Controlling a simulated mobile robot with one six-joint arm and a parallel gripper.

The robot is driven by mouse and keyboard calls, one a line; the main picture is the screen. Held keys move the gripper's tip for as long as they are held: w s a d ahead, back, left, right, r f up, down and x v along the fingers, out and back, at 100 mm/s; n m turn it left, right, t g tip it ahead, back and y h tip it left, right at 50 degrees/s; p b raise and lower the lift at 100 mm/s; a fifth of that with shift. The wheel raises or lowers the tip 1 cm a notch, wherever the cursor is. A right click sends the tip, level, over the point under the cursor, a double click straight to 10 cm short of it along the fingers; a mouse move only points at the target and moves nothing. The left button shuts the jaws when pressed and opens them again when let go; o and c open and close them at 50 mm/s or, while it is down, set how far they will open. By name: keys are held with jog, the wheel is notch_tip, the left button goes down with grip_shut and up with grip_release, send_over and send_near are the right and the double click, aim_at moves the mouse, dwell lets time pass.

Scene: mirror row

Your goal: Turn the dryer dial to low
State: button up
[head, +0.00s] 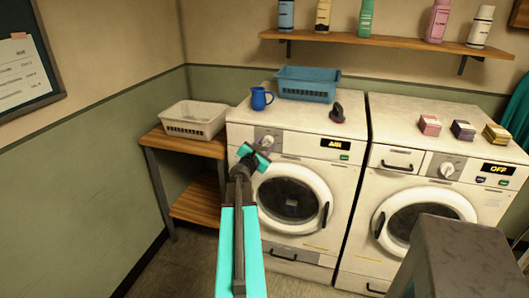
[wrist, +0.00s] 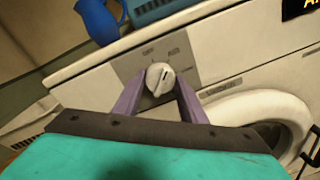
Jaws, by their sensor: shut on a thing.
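The dryer dial (wrist: 160,78) is a round light knob on a grey panel of the left machine. Its dark mark points up and right, and the labels above it seem to read OFF and AIR. My gripper (wrist: 160,92) has its two purple fingers on either side of the knob, closed on it. In the head view my gripper (head: 257,152) is in front of the left machine's panel, and the dial (head: 267,141) shows partly behind it. The left machine's display (head: 332,143) seems to read AIR.
The right machine (head: 400,110) has its own dial (head: 447,169) and a display (head: 497,169) reading OFF. A blue jug (head: 260,98), a blue basket (head: 306,93) and a dark red-and-black item (head: 337,112) stand on the left machine. A wooden side table (head: 180,145) bears a pale basket (head: 192,127).

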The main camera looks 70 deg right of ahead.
jog(key=m+b, duration=0.3)
jog(key=b, duration=0.1)
jog(key=shift+s+d+m, duration=0.1)
jog(key=shift+m, duration=0.3)
jog(key=m+b, duration=0.3)
jog(key=b, duration=0.1)
jog(key=shift+t, duration=0.3)
jog(key=m+b, duration=0.3)
jog(key=shift+r+m+t+b, duration=0.15)
jog(key=shift+m+t+b, duration=0.15)
jog(key=shift+m, duration=0.1)
jog(key=shift+r, duration=0.1)
jog(key=o, duration=1.1)
jog(key=shift+c, duration=0.2)
jog(key=shift+f, duration=0.2)
